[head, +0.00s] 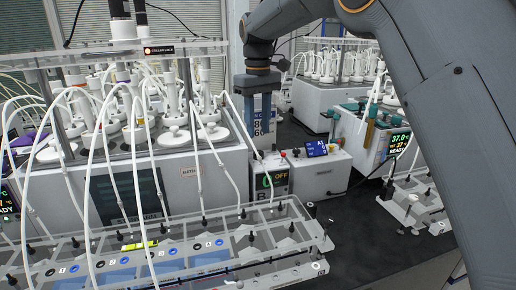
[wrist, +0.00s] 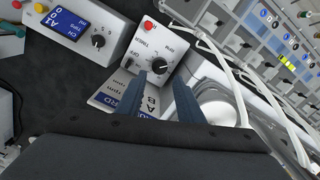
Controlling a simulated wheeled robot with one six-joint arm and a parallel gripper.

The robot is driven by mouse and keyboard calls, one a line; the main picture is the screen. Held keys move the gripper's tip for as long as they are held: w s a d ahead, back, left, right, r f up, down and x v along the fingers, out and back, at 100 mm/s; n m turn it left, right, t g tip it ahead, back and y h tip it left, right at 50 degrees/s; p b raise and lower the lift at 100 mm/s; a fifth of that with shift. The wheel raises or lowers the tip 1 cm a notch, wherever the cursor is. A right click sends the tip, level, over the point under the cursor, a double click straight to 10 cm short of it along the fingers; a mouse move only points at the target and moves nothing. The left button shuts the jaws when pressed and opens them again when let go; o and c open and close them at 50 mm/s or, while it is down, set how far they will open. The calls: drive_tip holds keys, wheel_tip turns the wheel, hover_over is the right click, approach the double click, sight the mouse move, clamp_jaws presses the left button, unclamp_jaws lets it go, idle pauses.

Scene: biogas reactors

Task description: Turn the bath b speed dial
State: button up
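A black speed dial (wrist: 159,66) with a white pointer line sits on a light control box (wrist: 160,45) marked OFF, beside a red button (wrist: 148,25). My gripper (wrist: 159,80) is open, with its two blue-grey fingers apart and their tips close to the dial, one on either side of its lower edge. I cannot tell whether they touch it.
A second control box (wrist: 75,28) with a blue display and its own black dial (wrist: 98,41) stands beside the first. A printed card (wrist: 112,98) lies partly under my fingers. White tubes (wrist: 238,85) and glassware are close on the right.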

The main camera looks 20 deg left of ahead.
sight(258, 152)
drive_tip(key=shift+f+p, duration=0.85)
drive_tip(key=shift+f, duration=2.7)
drive_tip(key=c, duration=0.8)
drive_tip(key=shift+m, duration=0.4)
drive_tip(key=m+p, duration=0.2)
drive_tip(key=m, duration=0.2)
drive_tip(key=shift+r+m, duration=0.1)
drive_tip(key=shift+m, duration=0.2)
drive_tip(key=m+p, duration=0.1)
drive_tip(key=m, duration=0.3)
drive_tip(key=shift+m, duration=0.4)
